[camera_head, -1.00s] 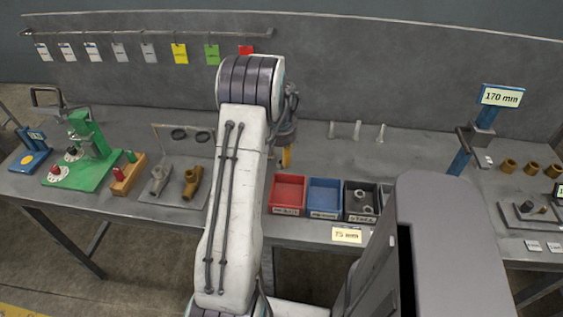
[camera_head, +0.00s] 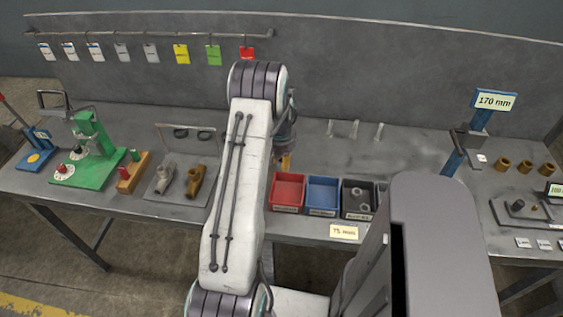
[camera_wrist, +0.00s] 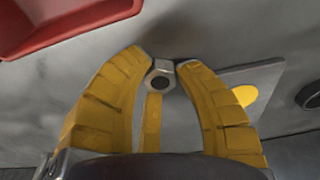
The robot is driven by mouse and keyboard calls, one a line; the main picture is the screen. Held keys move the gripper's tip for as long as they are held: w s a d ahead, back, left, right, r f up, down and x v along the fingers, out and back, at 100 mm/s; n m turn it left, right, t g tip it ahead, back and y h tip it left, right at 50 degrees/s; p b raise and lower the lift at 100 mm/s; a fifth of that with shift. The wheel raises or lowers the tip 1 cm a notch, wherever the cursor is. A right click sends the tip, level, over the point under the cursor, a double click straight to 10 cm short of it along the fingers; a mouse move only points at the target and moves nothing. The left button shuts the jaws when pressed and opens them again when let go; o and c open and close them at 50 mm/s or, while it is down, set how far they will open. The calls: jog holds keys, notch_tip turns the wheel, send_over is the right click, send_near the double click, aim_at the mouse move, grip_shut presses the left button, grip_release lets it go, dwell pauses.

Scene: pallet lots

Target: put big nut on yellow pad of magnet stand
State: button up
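My gripper has yellow fingers. In the wrist view my gripper (camera_wrist: 165,62) is closed around a grey hex nut (camera_wrist: 161,80), which sits between the fingertips with its hole facing the camera. A blue stand (camera_head: 30,164) with a round yellow pad (camera_head: 35,158) stands at the far left of the bench, well away from my gripper. The wrist view also shows a grey plate (camera_wrist: 268,78) with a yellow round spot; I cannot tell which object that is.
A green stand (camera_head: 88,168), a wooden block (camera_head: 133,172) and a tray of fittings (camera_head: 160,188) lie to the left.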

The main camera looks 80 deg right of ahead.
grip_shut()
